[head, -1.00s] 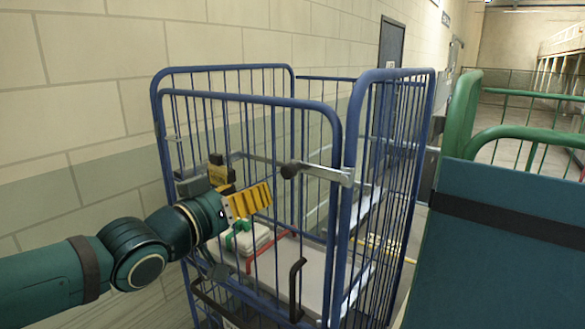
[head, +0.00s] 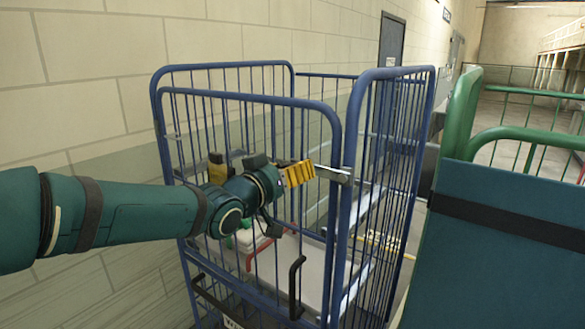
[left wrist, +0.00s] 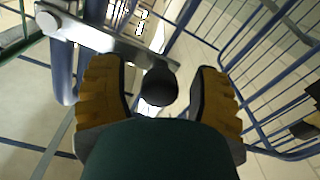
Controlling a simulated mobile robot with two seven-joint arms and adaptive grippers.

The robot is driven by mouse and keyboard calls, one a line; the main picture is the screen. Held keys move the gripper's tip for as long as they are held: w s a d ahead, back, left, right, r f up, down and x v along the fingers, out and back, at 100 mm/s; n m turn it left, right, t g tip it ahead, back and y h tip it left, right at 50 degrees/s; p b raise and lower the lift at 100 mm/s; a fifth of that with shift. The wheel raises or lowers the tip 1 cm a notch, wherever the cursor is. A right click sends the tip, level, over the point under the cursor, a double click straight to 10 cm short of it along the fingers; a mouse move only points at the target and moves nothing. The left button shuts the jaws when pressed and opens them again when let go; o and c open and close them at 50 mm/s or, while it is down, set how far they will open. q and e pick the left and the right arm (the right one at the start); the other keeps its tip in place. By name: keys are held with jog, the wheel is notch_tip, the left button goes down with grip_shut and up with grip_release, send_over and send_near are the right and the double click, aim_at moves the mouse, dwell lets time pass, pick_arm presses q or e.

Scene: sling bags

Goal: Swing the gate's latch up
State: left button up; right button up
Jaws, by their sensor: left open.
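The gate's latch (head: 335,175) is a grey metal bar at the upper right of the blue gate, lying about level across the frame post. In the left wrist view the latch bar (left wrist: 95,38) ends in a black knob (left wrist: 160,86). My left gripper (head: 298,174) has yellow ribbed fingers and is at the knob end of the latch. In the left wrist view the open fingers (left wrist: 160,95) stand on either side of the knob, with gaps showing. The knob is hidden behind the gripper in the head view. My right gripper is not in view.
The blue wire roll cage (head: 250,100) stands by a block wall (head: 100,90). A black handle (head: 296,288) sits low on the gate. A green-framed cart with a dark panel (head: 500,240) stands at the right. A white box with green (head: 248,240) is inside the cage.

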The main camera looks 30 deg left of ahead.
pick_arm(q)
jog(key=shift+w, duration=0.35)
grip_shut()
jog(key=shift+w, duration=0.15)
jog(key=shift+r+m, duration=0.1)
jog(key=shift+m, duration=0.2)
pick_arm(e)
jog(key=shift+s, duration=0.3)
